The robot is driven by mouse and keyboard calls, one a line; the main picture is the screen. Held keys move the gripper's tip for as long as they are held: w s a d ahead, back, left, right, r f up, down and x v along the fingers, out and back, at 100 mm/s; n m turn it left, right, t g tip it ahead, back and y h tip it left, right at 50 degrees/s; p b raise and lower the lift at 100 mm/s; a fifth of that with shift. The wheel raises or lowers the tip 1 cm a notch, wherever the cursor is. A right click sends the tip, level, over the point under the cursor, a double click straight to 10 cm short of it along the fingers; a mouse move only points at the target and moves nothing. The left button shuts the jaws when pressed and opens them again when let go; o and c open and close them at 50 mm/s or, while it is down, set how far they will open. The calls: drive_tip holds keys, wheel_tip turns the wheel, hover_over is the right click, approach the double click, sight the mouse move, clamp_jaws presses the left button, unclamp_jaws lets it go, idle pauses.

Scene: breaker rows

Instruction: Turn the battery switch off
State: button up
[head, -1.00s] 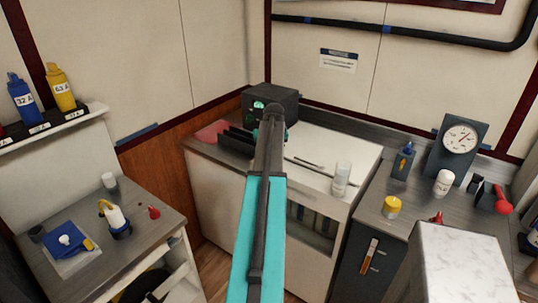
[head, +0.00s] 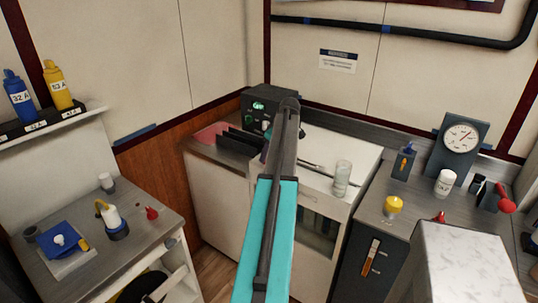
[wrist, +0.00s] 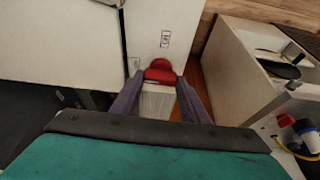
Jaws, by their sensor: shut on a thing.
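A red knob (wrist: 160,70), which looks like the battery switch, sits on a white panel in the wrist view, below a small label (wrist: 165,38). My gripper (wrist: 160,78) has its two dark fingers on either side of the knob and is shut on it. A pale ribbed block (wrist: 157,102) shows between the fingers, nearer the camera. The knob's exact angle is hard to read. In the head view my teal and black arm reaches toward the white cabinet (head: 217,193), and it hides the gripper and the knob.
A black box with a green display (head: 259,106) stands on the cabinet's back corner. A clear cup (head: 342,178) stands on its top. A grey counter with a gauge (head: 460,138) is at the right. A low table with a blue item (head: 58,240) is at the left.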

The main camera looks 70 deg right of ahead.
drive_tip(key=shift+s, duration=0.3)
drive_tip(key=o, duration=1.1)
drive_tip(key=shift+c, duration=0.2)
drive_tip(key=shift+w, duration=0.1)
drive_tip(key=shift+r, duration=0.15)
drive_tip(key=shift+b+v, duration=0.3)
drive_tip(key=shift+v, duration=0.45)
drive_tip(key=b+v, duration=0.2)
drive_tip(key=v, duration=1)
drive_tip(key=shift+d, duration=0.1)
